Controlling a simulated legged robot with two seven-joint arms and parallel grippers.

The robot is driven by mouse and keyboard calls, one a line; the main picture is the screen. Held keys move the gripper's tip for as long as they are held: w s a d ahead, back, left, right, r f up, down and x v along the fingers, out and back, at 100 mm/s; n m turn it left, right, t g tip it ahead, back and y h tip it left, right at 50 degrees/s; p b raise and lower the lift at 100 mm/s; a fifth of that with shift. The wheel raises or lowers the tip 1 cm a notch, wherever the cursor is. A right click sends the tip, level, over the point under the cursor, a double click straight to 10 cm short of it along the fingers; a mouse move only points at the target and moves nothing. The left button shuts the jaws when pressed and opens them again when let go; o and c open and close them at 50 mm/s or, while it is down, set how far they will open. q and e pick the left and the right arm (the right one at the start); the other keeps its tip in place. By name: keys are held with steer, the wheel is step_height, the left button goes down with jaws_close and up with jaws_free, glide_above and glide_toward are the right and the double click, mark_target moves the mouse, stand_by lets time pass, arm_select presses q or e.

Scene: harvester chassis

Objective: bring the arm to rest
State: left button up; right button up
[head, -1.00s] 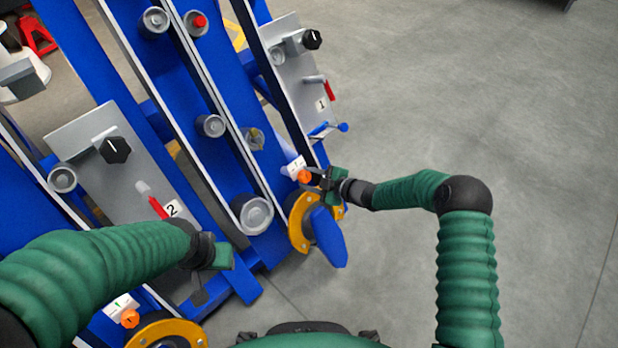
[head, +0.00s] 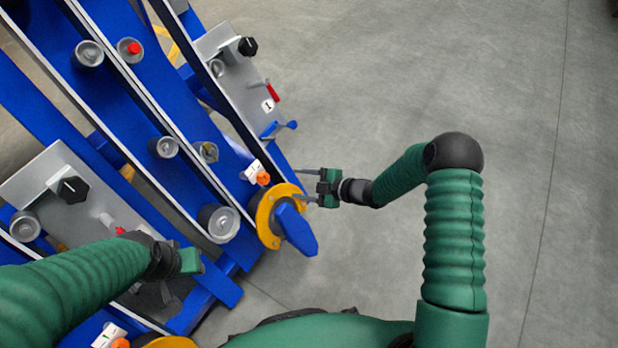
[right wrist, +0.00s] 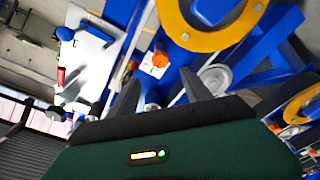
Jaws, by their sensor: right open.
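My right gripper (head: 307,186) is open and empty in the head view. Its two fingers point left toward the chassis, beside the orange ring (head: 265,216) and the blue lever (head: 297,230), with no visible grip on either. In the right wrist view the two dark fingers (right wrist: 165,98) are spread, with the orange knob (right wrist: 160,60) on its white block seen beyond them. My left gripper (head: 190,262) is at the lower left, over the grey panel; its fingers cannot be made out.
The blue chassis (head: 110,75) fills the left side, with grey rollers and a far panel (head: 235,75) with a black knob and red lever. A blue valve handle (head: 280,128) sits above the right gripper. The grey floor (head: 520,120) to the right is clear.

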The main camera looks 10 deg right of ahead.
steer(key=shift+v, duration=1.65)
